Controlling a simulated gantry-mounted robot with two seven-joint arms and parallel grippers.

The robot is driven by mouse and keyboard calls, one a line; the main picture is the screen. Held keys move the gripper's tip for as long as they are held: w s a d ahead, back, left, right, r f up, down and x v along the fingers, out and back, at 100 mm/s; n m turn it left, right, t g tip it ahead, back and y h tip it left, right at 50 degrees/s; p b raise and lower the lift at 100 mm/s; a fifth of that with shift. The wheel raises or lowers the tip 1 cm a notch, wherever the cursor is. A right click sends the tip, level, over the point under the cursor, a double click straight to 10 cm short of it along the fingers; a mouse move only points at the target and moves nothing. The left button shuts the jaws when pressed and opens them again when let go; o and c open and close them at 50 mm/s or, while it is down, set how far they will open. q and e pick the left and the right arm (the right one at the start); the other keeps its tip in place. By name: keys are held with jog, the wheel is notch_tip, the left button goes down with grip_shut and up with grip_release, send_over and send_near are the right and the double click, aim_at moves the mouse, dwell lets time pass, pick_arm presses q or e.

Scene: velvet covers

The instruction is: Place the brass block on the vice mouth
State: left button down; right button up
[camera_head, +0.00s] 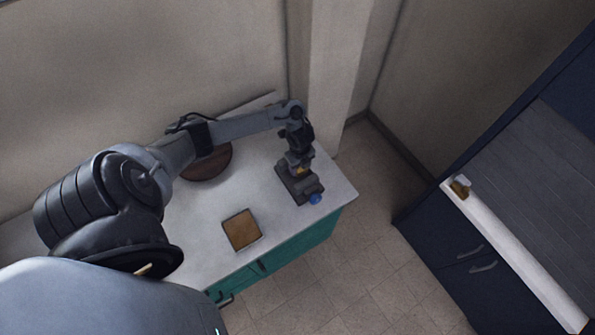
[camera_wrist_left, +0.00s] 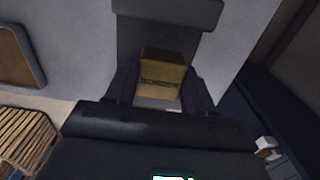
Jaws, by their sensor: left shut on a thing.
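My left gripper (camera_head: 299,166) is above the vice at the worktable's right end. Its fingers (camera_wrist_left: 163,88) are shut on the brass block (camera_wrist_left: 165,76), a yellowish block with dark lettering, in the left wrist view. In the head view only a small yellow patch of the block (camera_head: 301,170) shows. The dark grey vice (camera_head: 298,188) stands on the white table, with a blue part at its front. In the wrist view a dark form, seemingly the vice (camera_wrist_left: 165,35), lies behind the block. I cannot tell whether the block touches it. My right gripper is not in view.
The white worktable (camera_head: 203,218) has teal drawers. A square brown board (camera_head: 242,230) lies left of the vice and a round brown thing (camera_head: 208,163) lies behind my arm. A wall corner is close behind the vice. A dark blue cabinet (camera_head: 440,243) stands to the right across bare floor.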

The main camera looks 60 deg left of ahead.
aim_at(298, 172)
pick_arm(q)
jog(key=shift+s+a+f, duration=0.2)
jog(key=shift+s+a, duration=0.05)
jog(key=shift+a, duration=0.05)
jog(key=shift+f+b, duration=0.3)
jog(key=shift+f, duration=1.7)
jog(key=shift+f, duration=0.15)
jog(key=shift+c, duration=2)
grip_release()
